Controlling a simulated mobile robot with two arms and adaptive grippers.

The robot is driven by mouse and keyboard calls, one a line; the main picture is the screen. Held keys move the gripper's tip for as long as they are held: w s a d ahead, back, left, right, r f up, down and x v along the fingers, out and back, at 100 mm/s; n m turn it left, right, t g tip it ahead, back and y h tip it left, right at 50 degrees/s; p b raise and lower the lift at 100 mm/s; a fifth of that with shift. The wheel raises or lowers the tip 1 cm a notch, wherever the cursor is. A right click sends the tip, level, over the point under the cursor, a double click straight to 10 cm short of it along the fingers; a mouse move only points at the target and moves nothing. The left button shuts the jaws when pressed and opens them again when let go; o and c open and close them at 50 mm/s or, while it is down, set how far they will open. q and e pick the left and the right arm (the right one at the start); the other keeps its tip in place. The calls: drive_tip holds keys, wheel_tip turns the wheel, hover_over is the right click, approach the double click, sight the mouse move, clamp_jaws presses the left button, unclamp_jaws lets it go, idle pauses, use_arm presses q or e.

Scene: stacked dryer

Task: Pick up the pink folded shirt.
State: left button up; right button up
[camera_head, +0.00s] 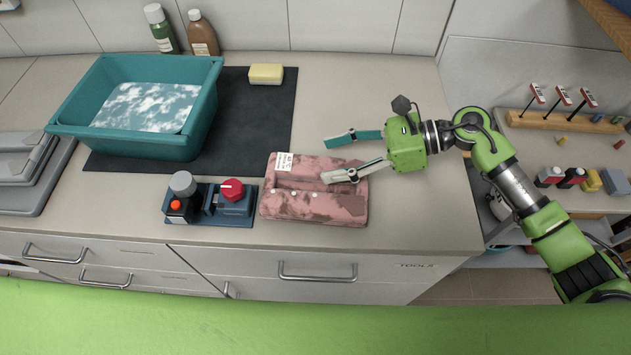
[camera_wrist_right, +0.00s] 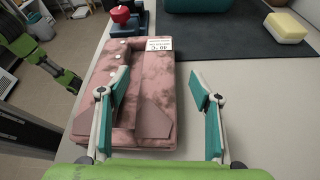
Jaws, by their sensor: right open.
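The pink folded shirt (camera_head: 300,205) lies flat on the counter near its front edge, with blotchy dark patches, small white buttons and a white label. It also shows in the wrist view (camera_wrist_right: 130,70). My right gripper (camera_head: 332,160) is open and empty, with its fingers spread at the shirt's right end. One finger overlaps the shirt; the other is over bare counter behind it. The wrist view shows the same gripper (camera_wrist_right: 160,95), one finger over the shirt and one beside it. I cannot tell whether the finger touches the cloth. My left gripper is not in view.
A teal basin (camera_head: 150,143) of water sits on a dark mat (camera_head: 250,125) with a yellow sponge (camera_head: 266,74). The counter right of the shirt is clear.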

sight(315, 164)
drive_tip(key=shift+a+f, duration=0.1)
drive_tip(key=shift+a, duration=0.1)
drive_tip(key=p+x, duration=0.2)
drive_tip(key=x, duration=0.2)
drive_tip(key=shift+s+a+f+p, duration=0.1)
drive_tip(key=shift+f+p, duration=0.1)
drive_tip(key=shift+p, duration=0.2)
drive_tip(key=shift+a+f, duration=0.2)
drive_tip(key=shift+a, duration=0.05)
drive_tip(key=shift+f, duration=0.15)
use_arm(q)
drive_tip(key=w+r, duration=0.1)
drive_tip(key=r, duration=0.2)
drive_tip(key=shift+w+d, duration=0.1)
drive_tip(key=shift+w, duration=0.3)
use_arm(e)
drive_tip(key=shift+c, duration=0.4)
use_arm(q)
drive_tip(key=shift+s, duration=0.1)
use_arm(e)
drive_tip(key=c, duration=1.2)
